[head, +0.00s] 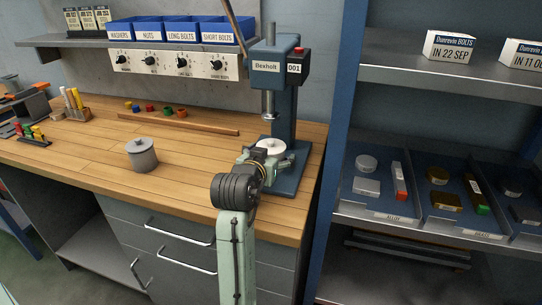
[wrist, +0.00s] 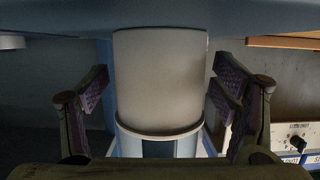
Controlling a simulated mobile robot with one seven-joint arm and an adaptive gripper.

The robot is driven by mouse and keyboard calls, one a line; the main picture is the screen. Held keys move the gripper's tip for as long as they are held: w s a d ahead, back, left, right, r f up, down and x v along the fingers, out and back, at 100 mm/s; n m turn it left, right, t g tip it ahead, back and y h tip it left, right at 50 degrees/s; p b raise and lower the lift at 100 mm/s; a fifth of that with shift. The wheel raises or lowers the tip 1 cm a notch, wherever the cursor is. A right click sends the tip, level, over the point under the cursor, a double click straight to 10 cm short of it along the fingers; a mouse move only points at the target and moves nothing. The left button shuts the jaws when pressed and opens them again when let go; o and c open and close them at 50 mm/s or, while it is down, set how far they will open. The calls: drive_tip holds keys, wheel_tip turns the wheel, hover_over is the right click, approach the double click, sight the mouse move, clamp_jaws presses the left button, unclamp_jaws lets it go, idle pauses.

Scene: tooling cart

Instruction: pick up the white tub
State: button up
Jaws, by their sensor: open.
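The white tub (wrist: 160,75) fills the middle of the wrist view as a pale cylinder with a rim at its lower end in the picture. In the head view its round white top (head: 271,145) shows at the blue press, below the spindle, partly hidden by my gripper (head: 264,160). My gripper is open, and its two dark fingers (wrist: 160,92) stand on either side of the tub in the wrist view. Gaps show between the fingers and the tub's sides.
The blue drill press (head: 285,105) rises right behind the tub, its spindle (head: 268,103) overhead. A grey lidded pot (head: 142,155) stands on the wooden bench (head: 90,150) to the left. Blue bins (head: 180,30) sit on the shelf above. Bench around the pot is clear.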

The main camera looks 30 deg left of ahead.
drive_tip(key=shift+c, duration=0.2)
drive_tip(key=c, duration=1.2)
drive_tip(key=shift+c, duration=0.5)
drive_tip(key=shift+r, duration=0.1)
